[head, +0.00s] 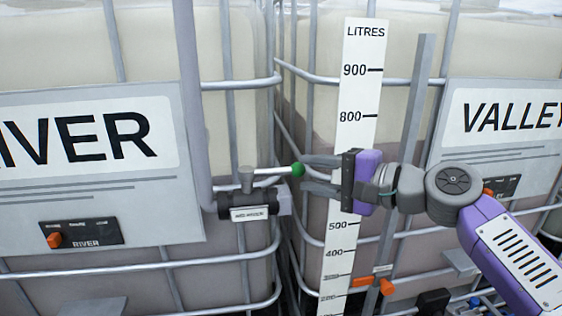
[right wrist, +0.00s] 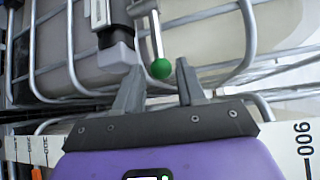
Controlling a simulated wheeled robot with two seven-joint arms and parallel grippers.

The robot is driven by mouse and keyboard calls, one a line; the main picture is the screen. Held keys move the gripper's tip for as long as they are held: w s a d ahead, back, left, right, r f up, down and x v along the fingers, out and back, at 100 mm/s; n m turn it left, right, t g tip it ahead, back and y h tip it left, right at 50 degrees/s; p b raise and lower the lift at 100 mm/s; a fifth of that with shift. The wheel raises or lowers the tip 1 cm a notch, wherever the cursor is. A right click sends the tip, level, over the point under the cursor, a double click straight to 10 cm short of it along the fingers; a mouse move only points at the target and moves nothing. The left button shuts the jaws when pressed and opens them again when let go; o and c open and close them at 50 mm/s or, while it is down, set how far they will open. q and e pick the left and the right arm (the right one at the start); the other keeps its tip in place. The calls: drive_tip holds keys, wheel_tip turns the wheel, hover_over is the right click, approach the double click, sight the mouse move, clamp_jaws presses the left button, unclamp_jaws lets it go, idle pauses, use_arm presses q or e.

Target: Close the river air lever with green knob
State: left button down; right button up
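The river air lever is a silver handle with a green knob (head: 298,170) on a dark valve body (head: 235,206), beside the RIVER tote sign (head: 90,150). The handle points right, roughly horizontal, in the head view. My right gripper (head: 304,174) comes in from the right, its fingers open with the tips at the knob. In the right wrist view the green knob (right wrist: 161,69) lies just beyond and between the two open fingertips (right wrist: 158,70), with a gap on either side. My left gripper is not in view.
A white LITRES scale (head: 345,240) stands upright close behind my right gripper. Metal cage bars (head: 240,84) surround both totes. The VALLEY sign (head: 510,130) is at the right.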

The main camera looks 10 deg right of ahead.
sight(289, 172)
drive_tip(key=shift+w+a, duration=0.1)
drive_tip(key=shift+a, duration=1.05)
drive_tip(key=x, duration=0.4)
drive_tip(key=shift+w+d+f, duration=0.1)
drive_tip(key=shift+w+d, duration=0.05)
drive_tip(key=shift+w, duration=0.1)
drive_tip(key=shift+s, duration=0.15)
drive_tip(key=shift+c, duration=0.7)
clamp_jaws()
